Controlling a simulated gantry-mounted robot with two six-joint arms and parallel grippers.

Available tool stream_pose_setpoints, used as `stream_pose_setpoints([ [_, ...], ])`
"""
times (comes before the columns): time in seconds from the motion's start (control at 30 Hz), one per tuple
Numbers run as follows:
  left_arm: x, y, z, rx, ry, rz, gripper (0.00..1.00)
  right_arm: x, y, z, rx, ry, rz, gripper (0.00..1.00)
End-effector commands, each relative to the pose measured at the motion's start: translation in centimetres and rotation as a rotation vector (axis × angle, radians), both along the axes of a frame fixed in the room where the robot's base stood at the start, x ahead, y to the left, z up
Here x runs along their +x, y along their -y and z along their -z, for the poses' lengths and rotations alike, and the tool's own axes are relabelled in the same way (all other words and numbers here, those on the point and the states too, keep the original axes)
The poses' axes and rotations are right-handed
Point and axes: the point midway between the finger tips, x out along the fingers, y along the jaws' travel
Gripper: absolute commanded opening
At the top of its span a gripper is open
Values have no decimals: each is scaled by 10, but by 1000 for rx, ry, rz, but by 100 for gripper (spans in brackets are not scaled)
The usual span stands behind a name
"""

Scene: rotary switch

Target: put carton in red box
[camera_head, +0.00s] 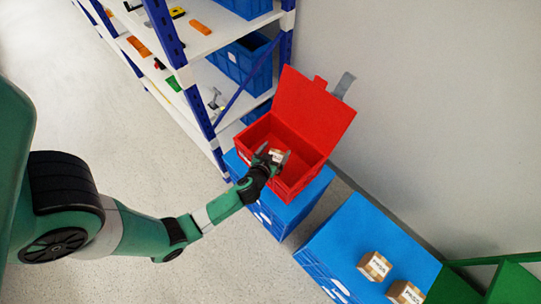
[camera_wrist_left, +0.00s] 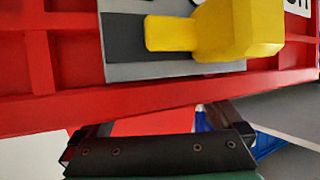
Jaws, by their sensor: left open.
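The red box (camera_head: 323,151) stands with its lid (camera_head: 315,107) raised. A small brown carton with a white label (camera_head: 276,154) shows in the box opening, between my left gripper's fingertips in the picture. I cannot tell whether it rests on the box floor. My left gripper (camera_head: 273,158) is open over the front part of the box. In the left wrist view, my gripper (camera_wrist_left: 155,125) is at the bottom, below the red box wall (camera_wrist_left: 70,65). A yellow rotary knob (camera_wrist_left: 225,30) on a grey plate (camera_wrist_left: 125,70) is on that wall. The carton is hidden there. My right gripper is not in view.
The red box sits on a blue crate (camera_head: 313,192). A second blue crate (camera_head: 345,228) to the right holds two more cartons (camera_head: 374,266) (camera_head: 405,293). A shelf rack (camera_head: 205,88) with blue bins stands behind on the left. Open floor (camera_head: 110,140) lies to the left.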

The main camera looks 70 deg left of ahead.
Motion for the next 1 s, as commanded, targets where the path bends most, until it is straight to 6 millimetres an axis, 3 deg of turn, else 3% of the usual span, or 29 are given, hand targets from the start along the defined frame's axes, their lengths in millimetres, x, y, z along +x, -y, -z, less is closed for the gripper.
stream_pose_setpoints([
  [0.07, 0, 0, -16, 1, 1, 0, 100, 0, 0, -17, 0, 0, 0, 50],
  [0.5, -63, 70, -54, 1, -1, 8, 100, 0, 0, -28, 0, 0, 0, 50],
  [0.7, -74, 79, -61, 0, 1, 1, 100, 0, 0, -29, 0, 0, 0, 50],
  [1.0, -74, 79, -61, 1, 1, 0, 100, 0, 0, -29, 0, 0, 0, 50],
])
